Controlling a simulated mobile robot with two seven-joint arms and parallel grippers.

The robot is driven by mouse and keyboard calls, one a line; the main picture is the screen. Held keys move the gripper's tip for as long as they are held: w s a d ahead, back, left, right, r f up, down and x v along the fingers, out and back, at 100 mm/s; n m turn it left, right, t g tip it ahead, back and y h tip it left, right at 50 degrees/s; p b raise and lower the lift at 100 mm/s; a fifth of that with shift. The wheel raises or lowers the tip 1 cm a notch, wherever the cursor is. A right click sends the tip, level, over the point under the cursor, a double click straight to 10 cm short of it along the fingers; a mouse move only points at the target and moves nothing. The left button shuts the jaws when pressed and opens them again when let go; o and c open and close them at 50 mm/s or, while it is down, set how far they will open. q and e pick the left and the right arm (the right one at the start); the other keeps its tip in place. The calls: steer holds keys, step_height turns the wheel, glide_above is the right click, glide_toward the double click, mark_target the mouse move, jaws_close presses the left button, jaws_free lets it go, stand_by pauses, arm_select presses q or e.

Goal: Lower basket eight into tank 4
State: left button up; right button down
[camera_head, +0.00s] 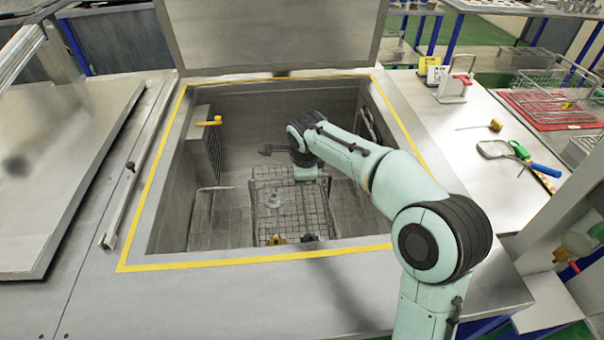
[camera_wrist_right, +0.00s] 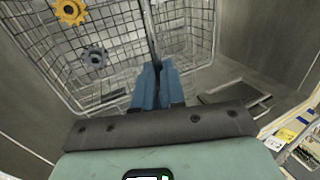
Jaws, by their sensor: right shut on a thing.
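A wire basket (camera_head: 290,212) hangs or sits inside the open tank (camera_head: 222,125), near its middle; I cannot tell whether it touches the floor. It also shows in the right wrist view (camera_wrist_right: 205,28), with a yellow gear (camera_wrist_right: 71,11) and a grey gear (camera_wrist_right: 95,57) in it. My right gripper (camera_wrist_right: 157,75) is shut on the basket's thin dark upright handle, and the arm reaches over the tank's right side. In the head view the fingers are hard to make out. No basket or tank number is readable. My left gripper is out of view.
The tank's lid (camera_head: 275,33) stands raised at the back. Yellow tape (camera_head: 250,258) borders the opening. A yellow-handled fitting (camera_head: 209,122) sits on the left inner wall. A closed lid (camera_head: 60,170) lies left. The right bench holds a red tray (camera_head: 550,107) and tools.

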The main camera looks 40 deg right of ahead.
steer(key=shift+f, duration=0.3)
steer(key=shift+s+a+f+b, duration=0.1)
steer(key=shift+f+b, duration=0.15)
steer(key=shift+b, duration=0.05)
steer(key=shift+f, duration=0.1)
steer(key=c, duration=1.1)
jaws_free()
